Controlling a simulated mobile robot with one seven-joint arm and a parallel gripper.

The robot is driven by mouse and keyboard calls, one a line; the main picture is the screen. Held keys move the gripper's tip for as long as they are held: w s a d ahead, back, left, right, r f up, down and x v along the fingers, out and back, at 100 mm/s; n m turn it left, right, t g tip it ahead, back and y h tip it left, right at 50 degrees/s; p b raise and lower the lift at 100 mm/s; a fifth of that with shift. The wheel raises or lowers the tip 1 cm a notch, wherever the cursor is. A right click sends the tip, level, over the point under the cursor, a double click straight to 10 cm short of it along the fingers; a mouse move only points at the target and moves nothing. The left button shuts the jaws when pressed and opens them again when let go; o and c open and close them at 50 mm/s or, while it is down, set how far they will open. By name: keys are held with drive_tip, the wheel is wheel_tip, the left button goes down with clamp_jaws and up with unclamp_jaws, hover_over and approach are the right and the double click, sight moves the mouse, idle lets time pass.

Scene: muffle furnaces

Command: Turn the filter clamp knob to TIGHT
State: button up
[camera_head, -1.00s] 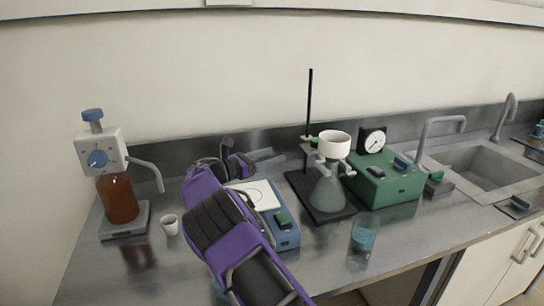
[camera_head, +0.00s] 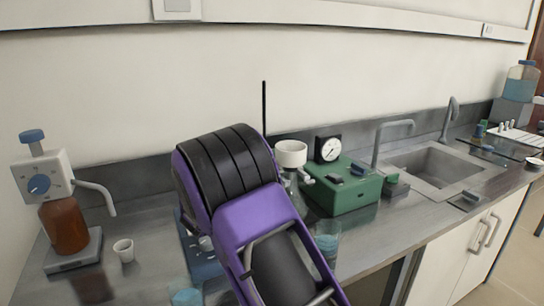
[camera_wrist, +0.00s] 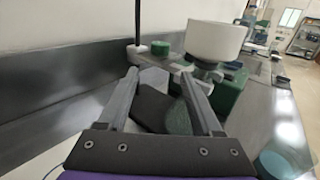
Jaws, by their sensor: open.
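A white filter funnel (camera_head: 290,153) sits over the flask, which my purple arm mostly hides in the head view. In the wrist view the funnel (camera_wrist: 215,40) is right of centre, with the green-tinted flask (camera_wrist: 178,117) below it. A stand rod (camera_wrist: 137,22) rises at the left, beside a green knob-like piece (camera_wrist: 160,47). A pale grey faceted piece (camera_wrist: 152,77) shows between the fingertips; I cannot tell whether it is the clamp knob. My gripper (camera_wrist: 160,75) is open, its fingers pointing toward the clamp area. No TIGHT marking is readable.
A green pump box (camera_head: 345,190) with a gauge (camera_head: 328,148) stands right of the funnel. A glass of blue liquid (camera_head: 327,238) is in front. The sink (camera_head: 437,165) lies further right. A brown dispenser bottle (camera_head: 64,225) and white cup (camera_head: 123,250) stand left.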

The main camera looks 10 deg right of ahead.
drive_tip(key=x, duration=1.6)
drive_tip(key=shift+c, duration=0.2)
clamp_jaws()
drive_tip(key=shift+w+a+r+m+g+h+p, duration=0.15)
drive_tip(key=shift+r+m+g+h+p, duration=0.35)
drive_tip(key=shift+p, duration=0.35)
drive_tip(key=shift+f+m+g+h+p, duration=0.2)
drive_tip(key=shift+m+g+h+p, duration=0.15)
drive_tip(key=shift+m+h, duration=0.35)
drive_tip(key=shift+w+m+g+h, duration=0.15)
drive_tip(key=shift+m+g+h, duration=0.55)
drive_tip(key=shift+g+h, duration=0.3)
drive_tip(key=shift+m+g+h, duration=0.4)
drive_tip(key=shift+g, duration=0.25)
